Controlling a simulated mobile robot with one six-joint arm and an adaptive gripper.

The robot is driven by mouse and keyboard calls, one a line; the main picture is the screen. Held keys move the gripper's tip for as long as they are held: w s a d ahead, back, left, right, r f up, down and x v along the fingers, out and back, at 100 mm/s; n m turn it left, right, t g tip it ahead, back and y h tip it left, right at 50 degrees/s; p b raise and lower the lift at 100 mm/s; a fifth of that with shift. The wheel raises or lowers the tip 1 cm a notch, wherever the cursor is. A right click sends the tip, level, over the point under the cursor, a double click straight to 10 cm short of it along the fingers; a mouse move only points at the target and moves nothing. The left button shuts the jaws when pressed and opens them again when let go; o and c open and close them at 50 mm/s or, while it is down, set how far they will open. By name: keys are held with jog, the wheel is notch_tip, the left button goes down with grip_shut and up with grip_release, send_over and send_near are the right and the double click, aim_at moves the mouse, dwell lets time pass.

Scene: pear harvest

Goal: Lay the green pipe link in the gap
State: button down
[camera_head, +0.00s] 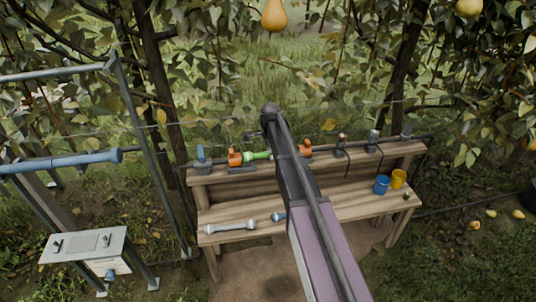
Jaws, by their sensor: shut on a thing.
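The green pipe link (257,155) is on the upper shelf of the wooden bench, close to the right side of the left orange fitting (235,158). Whether they touch is too small to tell. The right orange fitting (305,150) shows just right of my arm. My arm hides the right part of the link and much of the space between the fittings. My gripper (256,145) is small and partly hidden at the link, shut on it from above. Whether the link is fully seated cannot be seen.
A grey pipe piece (231,227) and a partly hidden blue piece (278,217) lie on the lower bench top (340,208). Blue (381,185) and yellow (398,179) cups stand at its right. Dark clamps and taps line the upper shelf. A metal frame stands left.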

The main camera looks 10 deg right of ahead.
jog(key=shift+f+b, duration=0.45)
jog(key=shift+f, duration=0.1)
dwell(0.4)
jog(key=shift+c, duration=2)
grip_release()
jog(key=shift+r, duration=0.1)
